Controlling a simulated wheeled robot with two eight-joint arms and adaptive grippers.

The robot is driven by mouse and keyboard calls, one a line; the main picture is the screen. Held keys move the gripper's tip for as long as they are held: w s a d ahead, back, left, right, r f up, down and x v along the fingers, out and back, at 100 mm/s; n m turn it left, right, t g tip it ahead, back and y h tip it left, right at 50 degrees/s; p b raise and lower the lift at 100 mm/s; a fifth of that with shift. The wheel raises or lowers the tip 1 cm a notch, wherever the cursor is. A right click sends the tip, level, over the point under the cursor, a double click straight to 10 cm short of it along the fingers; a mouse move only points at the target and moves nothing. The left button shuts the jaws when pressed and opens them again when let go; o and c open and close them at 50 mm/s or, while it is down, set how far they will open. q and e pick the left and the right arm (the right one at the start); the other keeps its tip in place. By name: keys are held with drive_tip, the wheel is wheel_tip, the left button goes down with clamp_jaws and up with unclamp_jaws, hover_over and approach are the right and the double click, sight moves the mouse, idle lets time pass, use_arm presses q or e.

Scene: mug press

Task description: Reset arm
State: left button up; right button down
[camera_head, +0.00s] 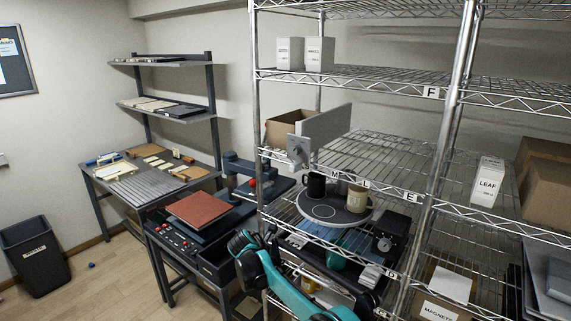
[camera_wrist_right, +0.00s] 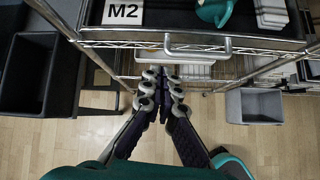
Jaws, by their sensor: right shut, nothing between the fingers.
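My right gripper (camera_wrist_right: 160,80) shows in the right wrist view with its jointed fingers together and nothing between them. It is in front of the lower part of the wire rack, below a black tray, with wooden floor beneath. My teal right arm (camera_head: 285,292) crosses the bottom middle of the head view, in front of the rack. My left gripper is in neither view. A black mug (camera_head: 316,186) and a beige mug (camera_head: 357,199) stand on a round grey board (camera_head: 335,215) on the rack. A teal object (camera_wrist_right: 214,11) lies in the black tray at the top of the wrist view.
The wire rack (camera_head: 452,113) fills the right of the head view; its posts and shelf edges are close to my arm. A black bench (camera_head: 220,255) with a red-brown plate (camera_head: 199,208) stands left of it. Grey (camera_wrist_right: 255,105) and black (camera_wrist_right: 32,75) bins flank my gripper.

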drive_tip(key=s+d+r+m+y, duration=0.1)
drive_tip(key=s+d+r+m, duration=0.55)
drive_tip(key=s, duration=0.25)
drive_tip(key=s+d+r+m+y, duration=0.2)
drive_tip(key=s+d+r+m, duration=0.35)
drive_tip(key=s+d, duration=0.3)
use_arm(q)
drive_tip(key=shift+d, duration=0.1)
use_arm(e)
drive_tip(key=s+d+f+m+y, duration=0.1)
drive_tip(key=s+d+f+m, duration=0.1)
drive_tip(key=s+m, duration=0.5)
drive_tip(key=s+d+f+m+y, duration=0.1)
drive_tip(key=s+d+f+m, duration=0.2)
drive_tip(key=s, duration=1.4)
drive_tip(key=f+m, duration=0.1)
drive_tip(key=m, duration=0.3)
drive_tip(key=shift+s+d+m, duration=0.15)
drive_tip(key=shift+d+m, duration=0.05)
drive_tip(key=shift+m, duration=0.2)
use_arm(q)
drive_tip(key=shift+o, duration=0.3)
use_arm(e)
drive_tip(key=shift+f, duration=0.1)
